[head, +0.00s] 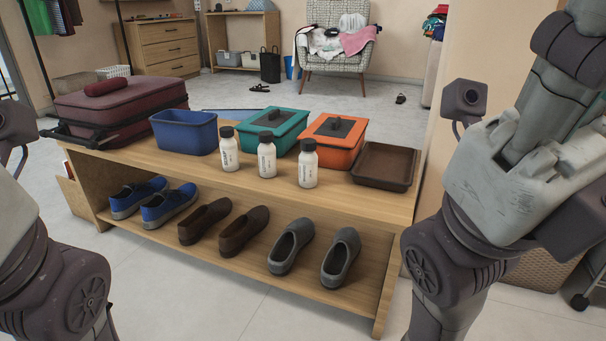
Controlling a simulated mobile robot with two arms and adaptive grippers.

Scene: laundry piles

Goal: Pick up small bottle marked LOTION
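Three small white bottles with dark caps stand upright in a row near the front edge of a wooden bench (262,188). They are the left bottle (229,152), the middle bottle (267,159) and the right bottle (308,169). Each has dark lettering running up its side, too small to read, so I cannot tell which one is marked LOTION. Parts of both my arms show at the left and right edges of the head view, apart from the bottles. The fingers of neither gripper are in view.
Behind the bottles stand a blue bin (184,134), a teal lidded box (287,119) and an orange lidded box (327,156). A brown tray (386,168) lies at right, a maroon suitcase (124,107) at left. Several shoes (243,230) line the lower shelf. The bench front is clear.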

